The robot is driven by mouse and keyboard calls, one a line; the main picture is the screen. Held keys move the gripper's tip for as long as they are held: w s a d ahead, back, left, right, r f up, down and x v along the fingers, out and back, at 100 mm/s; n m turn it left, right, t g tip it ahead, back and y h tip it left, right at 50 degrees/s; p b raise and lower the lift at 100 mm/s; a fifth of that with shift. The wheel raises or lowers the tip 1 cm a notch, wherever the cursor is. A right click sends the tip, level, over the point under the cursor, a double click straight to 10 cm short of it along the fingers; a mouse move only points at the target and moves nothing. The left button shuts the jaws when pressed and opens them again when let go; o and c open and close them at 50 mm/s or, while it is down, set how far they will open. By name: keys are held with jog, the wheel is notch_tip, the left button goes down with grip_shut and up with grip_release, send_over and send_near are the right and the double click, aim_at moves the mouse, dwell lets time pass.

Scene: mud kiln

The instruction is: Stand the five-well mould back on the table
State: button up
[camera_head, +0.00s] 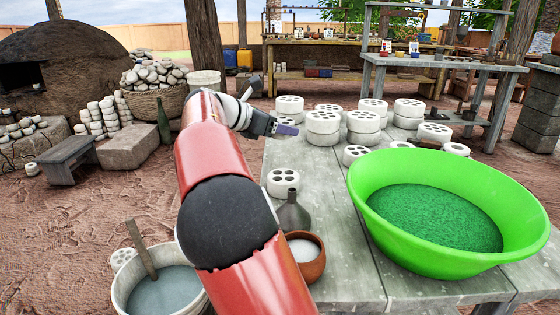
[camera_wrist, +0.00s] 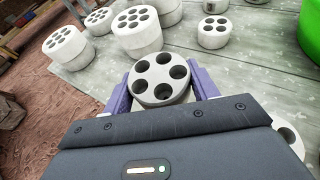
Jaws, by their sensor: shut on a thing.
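The five-well mould (camera_wrist: 160,77) is a pale round block with dark wells in its top. In the wrist view it sits between the purple fingers of my gripper (camera_wrist: 160,91), which is shut on it. Its wells face the camera, and its lower part is hidden by the gripper body. In the head view my gripper (camera_head: 286,128) is over the far left part of the grey table (camera_head: 325,190). The mould is hard to make out there. I cannot tell whether its base touches the table.
Several other white moulds (camera_head: 322,125) stand at the table's far end, close beyond my gripper. One mould (camera_head: 283,183), a grey bottle (camera_head: 293,214) and a brown bowl (camera_head: 306,268) stand along the left edge. A big green basin (camera_head: 440,260) fills the right. Bare tabletop lies mid-table.

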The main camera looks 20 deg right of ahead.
aim_at(280, 162)
notch_tip(280, 162, down, 8)
jog(key=shift+r+b, duration=0.25)
jog(key=shift+b, duration=0.5)
jog(key=o, duration=0.9)
jog(key=p+v, duration=0.1)
jog(key=v, duration=1.1)
jog(key=shift+p, duration=0.35)
